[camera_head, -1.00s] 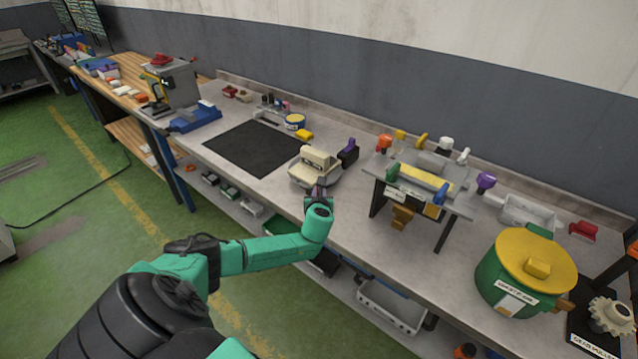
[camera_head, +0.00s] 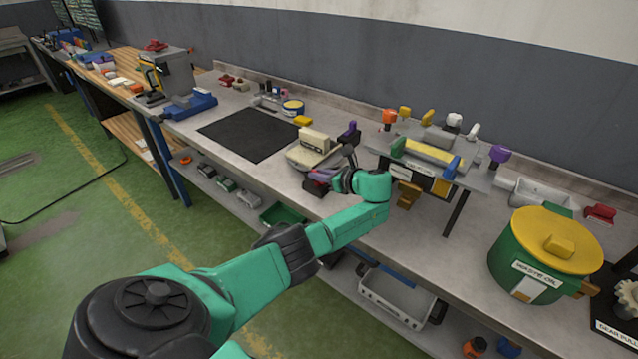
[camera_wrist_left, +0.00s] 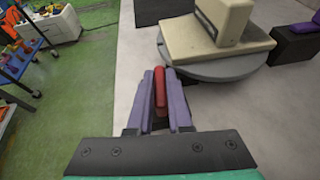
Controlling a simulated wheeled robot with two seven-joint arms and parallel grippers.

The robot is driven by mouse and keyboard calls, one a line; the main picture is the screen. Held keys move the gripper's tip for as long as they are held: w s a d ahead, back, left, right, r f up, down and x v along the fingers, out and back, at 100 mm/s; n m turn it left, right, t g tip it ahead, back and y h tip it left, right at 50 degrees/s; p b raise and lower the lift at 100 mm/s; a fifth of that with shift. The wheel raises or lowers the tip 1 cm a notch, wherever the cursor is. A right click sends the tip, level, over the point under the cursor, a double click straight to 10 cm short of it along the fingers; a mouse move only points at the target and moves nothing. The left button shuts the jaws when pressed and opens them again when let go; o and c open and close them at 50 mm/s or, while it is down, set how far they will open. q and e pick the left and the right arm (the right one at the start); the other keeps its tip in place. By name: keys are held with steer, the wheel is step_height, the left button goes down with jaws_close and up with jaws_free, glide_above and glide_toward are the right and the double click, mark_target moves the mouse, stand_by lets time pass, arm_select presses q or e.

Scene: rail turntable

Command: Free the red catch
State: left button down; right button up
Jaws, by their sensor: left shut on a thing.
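The red catch (camera_wrist_left: 160,88) is a narrow upright red piece at the near edge of the grey turntable (camera_wrist_left: 205,72). In the wrist view it stands between the two purple fingers of my left gripper (camera_wrist_left: 160,98), which is shut on it. In the head view my left gripper (camera_head: 322,178) reaches in from the right side at the turntable's front edge, low over the bench; its fingers largely hide the catch there. A beige blocky piece (camera_head: 313,141) sits on the turntable. My right gripper is not in view.
A dark block with a purple handle (camera_head: 349,130) stands behind the turntable. To the right is a raised fixture (camera_head: 432,152) with coloured knobs, then a green waste-oil pot (camera_head: 530,280) with a yellow lid. A black mat (camera_head: 247,134) lies clear to the left.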

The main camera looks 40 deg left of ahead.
arm_select(q)
steer(key=shift+a+r+n, duration=0.1)
steer(key=shift+r+n, duration=0.05)
steer(key=shift+n, duration=0.15)
steer(key=shift+r, duration=0.1)
steer(key=c, duration=0.8)
jaws_free()
steer(key=shift+c, duration=0.2)
